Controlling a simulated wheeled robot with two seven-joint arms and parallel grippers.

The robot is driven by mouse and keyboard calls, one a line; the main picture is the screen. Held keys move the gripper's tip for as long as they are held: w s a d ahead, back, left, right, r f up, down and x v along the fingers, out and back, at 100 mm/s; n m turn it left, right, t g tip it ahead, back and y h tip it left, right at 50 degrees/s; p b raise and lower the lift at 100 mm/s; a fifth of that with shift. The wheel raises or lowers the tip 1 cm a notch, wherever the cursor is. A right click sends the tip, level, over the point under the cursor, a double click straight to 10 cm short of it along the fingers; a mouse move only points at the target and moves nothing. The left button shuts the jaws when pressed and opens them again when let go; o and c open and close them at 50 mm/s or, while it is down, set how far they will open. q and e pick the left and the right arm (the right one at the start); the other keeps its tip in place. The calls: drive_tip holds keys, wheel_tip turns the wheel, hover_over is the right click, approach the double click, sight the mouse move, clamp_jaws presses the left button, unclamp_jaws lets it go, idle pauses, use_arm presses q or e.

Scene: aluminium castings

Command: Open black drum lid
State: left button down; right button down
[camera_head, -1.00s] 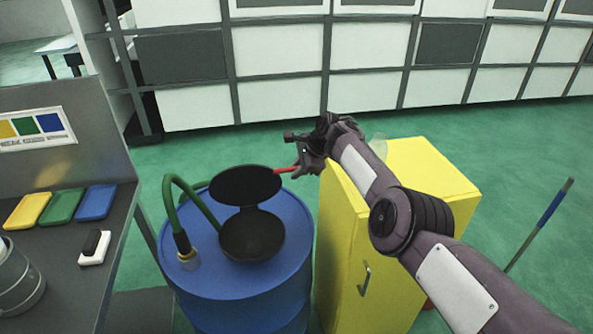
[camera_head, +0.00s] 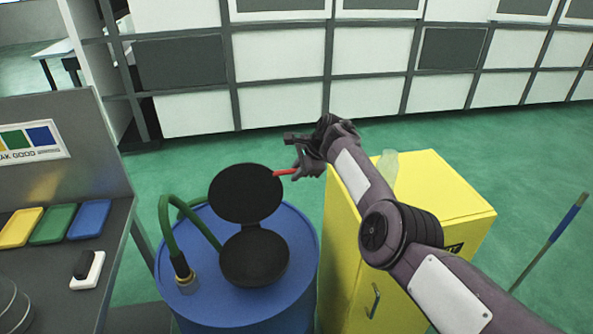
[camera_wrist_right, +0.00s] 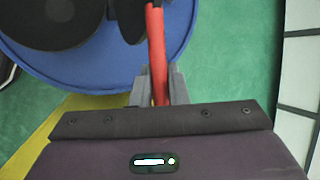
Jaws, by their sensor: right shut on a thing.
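The black drum lid (camera_head: 246,193) stands raised and tilted up from its round black base (camera_head: 254,257) on top of the blue drum (camera_head: 300,235). A red handle (camera_head: 285,172) sticks out from the lid's right side. My right gripper (camera_head: 299,168) is shut on this red handle, to the right of the lid. In the right wrist view the red handle (camera_wrist_right: 156,50) runs between the fingers of the gripper (camera_wrist_right: 158,88), and the lid's dark edge (camera_wrist_right: 128,18) is beside it. My left gripper is not in view.
A yellow cabinet (camera_head: 345,245) stands right of the drum, under my right arm. A green hose (camera_head: 167,220) rises from the drum's left side. A grey bench (camera_head: 60,260) with coloured trays is at the left. Green floor lies behind.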

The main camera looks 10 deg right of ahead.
drive_tip(key=shift+w, duration=0.15)
idle(0.3)
drive_tip(key=c, duration=1.4)
unclamp_jaws()
drive_tip(key=shift+d, duration=0.1)
drive_tip(key=shift+d+r+p, duration=0.15)
drive_tip(key=shift+r+p, duration=0.2)
drive_tip(key=shift+r, duration=0.1)
drive_tip(key=shift+p+v, duration=0.45)
drive_tip(key=shift+v, duration=0.55)
drive_tip(key=shift+b+v, duration=0.65)
drive_tip(key=shift+v, duration=1.8)
